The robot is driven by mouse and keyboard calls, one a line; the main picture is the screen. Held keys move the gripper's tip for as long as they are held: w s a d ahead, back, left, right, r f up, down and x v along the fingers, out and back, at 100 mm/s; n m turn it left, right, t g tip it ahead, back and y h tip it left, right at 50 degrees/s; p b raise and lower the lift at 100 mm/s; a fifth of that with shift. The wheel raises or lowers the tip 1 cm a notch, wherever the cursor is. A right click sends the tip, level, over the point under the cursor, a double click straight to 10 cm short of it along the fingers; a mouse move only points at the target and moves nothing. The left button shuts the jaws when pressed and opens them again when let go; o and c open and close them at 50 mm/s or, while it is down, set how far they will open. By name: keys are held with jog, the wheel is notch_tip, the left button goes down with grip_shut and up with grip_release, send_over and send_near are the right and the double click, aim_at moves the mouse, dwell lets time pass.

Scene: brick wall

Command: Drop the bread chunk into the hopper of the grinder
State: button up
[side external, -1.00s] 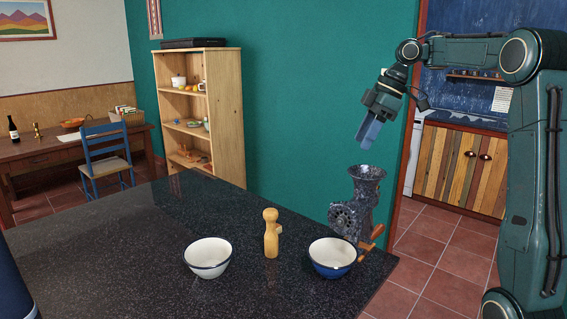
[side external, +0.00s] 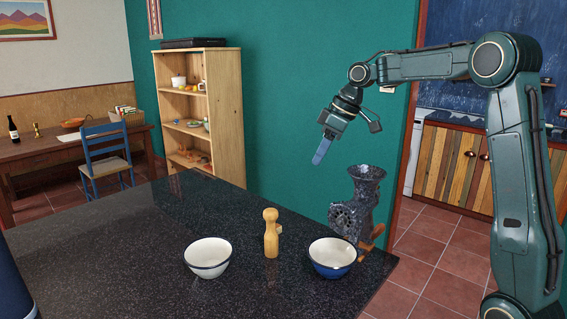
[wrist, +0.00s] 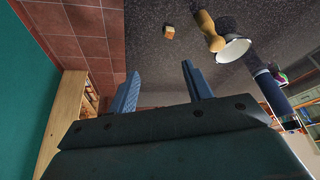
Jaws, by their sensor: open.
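The bread chunk (wrist: 169,32) is a small brown-and-cream block on the dark speckled counter, near the top of the wrist view. In the side view only a small pale part of it (side external: 279,229) shows beside the wooden mill. The grinder (side external: 358,205) is dark speckled metal, with its round hopper (side external: 367,172) facing up at the counter's right end. It is not seen in the wrist view. My gripper (side external: 317,161) is in the air above the counter, left of the hopper, pointing down. In the wrist view its fingers (wrist: 160,68) are apart with nothing between them.
The wooden mill (side external: 271,235) stands close to the bread chunk. A white bowl (side external: 208,258) is at its left and a blue-and-white bowl (side external: 333,258) at its right, in front of the grinder. The counter's left part (side external: 110,240) is clear.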

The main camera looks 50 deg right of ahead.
jog(key=w+a+f+m+h, duration=0.1)
jog(key=w+a+f+m, duration=0.2)
jog(key=w+a+f, duration=0.3)
jog(key=n+g+y, duration=0.3)
jog(key=n+g, duration=0.1)
jog(key=n, duration=1.2)
send_over(304, 236)
jog(key=d, duration=0.2)
notch_tip(304, 236, down, 5)
jog(key=shift+a+f, duration=0.15)
jog(key=shift+f, duration=2.35)
jog(key=shift+a+f, duration=0.15)
jog(key=shift+f, duration=2.3)
jog(key=shift+r, duration=0.1)
